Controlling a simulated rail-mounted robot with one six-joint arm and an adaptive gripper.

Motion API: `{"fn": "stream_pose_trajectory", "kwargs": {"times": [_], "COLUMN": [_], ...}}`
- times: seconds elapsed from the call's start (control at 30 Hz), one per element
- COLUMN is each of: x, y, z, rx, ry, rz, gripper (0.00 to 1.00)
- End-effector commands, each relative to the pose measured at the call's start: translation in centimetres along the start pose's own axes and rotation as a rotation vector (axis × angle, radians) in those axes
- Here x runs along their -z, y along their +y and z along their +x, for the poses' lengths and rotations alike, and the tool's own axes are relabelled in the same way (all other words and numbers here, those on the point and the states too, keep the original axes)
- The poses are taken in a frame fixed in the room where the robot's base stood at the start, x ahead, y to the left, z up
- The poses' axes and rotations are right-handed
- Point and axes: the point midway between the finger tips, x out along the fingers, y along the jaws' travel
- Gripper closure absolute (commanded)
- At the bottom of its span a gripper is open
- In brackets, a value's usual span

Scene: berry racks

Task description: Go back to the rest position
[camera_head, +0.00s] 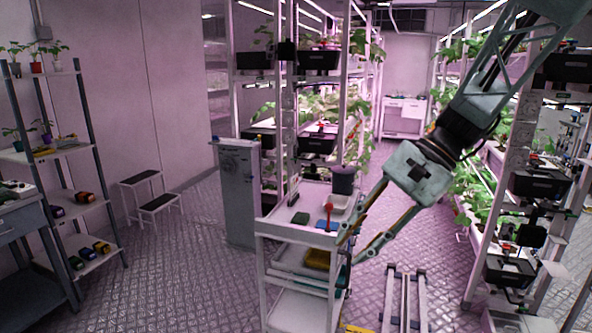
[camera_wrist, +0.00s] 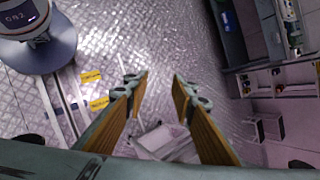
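My gripper (camera_head: 350,250) hangs at the end of my arm at the right of the head view, with its two long fingers slanting down to the left. In the wrist view the fingers of my gripper (camera_wrist: 161,84) stand apart, with floor showing between them and nothing held. In the head view the fingertips appear beside the right edge of a white cart (camera_head: 285,228); I cannot tell the exact gap. The fingers partly cover the cart's right side.
The cart carries a red-handled tool (camera_head: 328,216), a dark pot (camera_head: 343,180) and a yellow item (camera_head: 317,258). Floor rails (camera_head: 405,295) run right of it. Plant racks (camera_head: 525,185) stand right, shelves (camera_head: 60,150) left. A step stool (camera_head: 152,194) stands by the wall. Open floor lies left.

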Motion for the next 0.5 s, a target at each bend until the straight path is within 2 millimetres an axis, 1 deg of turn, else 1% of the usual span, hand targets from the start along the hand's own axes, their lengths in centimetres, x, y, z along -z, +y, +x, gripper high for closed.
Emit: {"fn": "stream_pose_trajectory", "kwargs": {"times": [0.03, 0.1, 0.5], "x": [-0.9, -1.8, -6.7], "y": [0.3, 0.9, 4.3], "z": [-0.2, -0.6, -2.1], "rx": [-0.01, -0.025, -0.112], "ry": [0.012, 0.029, 0.123], "rz": [-0.017, -0.04, -0.17], "gripper": [0.76, 0.76, 0.76]}}
